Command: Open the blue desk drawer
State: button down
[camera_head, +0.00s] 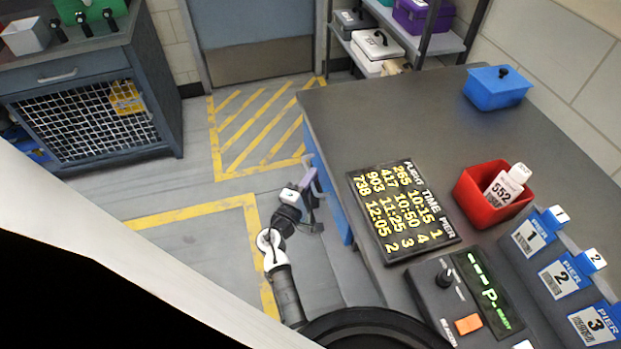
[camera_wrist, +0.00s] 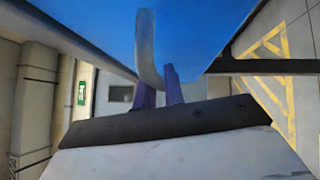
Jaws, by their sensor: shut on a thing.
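The blue drawer (camera_head: 334,200) is on the left side of the grey desk, seen steeply from above in the head view. Its blue front (camera_wrist: 215,30) fills the top of the wrist view. A curved grey handle (camera_wrist: 148,48) hangs across that front. My gripper (camera_head: 312,180) is beside the drawer front, at the desk's left edge. Its purple fingers (camera_wrist: 160,88) are shut on the handle, one on each side of it.
The desk top (camera_head: 400,110) holds a flight board (camera_head: 402,210), a red bin (camera_head: 490,197), a blue box (camera_head: 497,88) and a control panel (camera_head: 465,300). Open floor with yellow markings (camera_head: 255,130) lies left of the desk. A cabinet (camera_head: 90,100) stands at the far left.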

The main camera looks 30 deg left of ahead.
jog(key=s+a+b, duration=0.7)
jog(key=s+a, duration=1)
jog(key=c, duration=1.5)
grip_release()
jog(key=s+f+b, duration=0.2)
jog(key=s, duration=1.1)
jog(key=shift+s, duration=0.4)
jog(key=shift+b, duration=0.3)
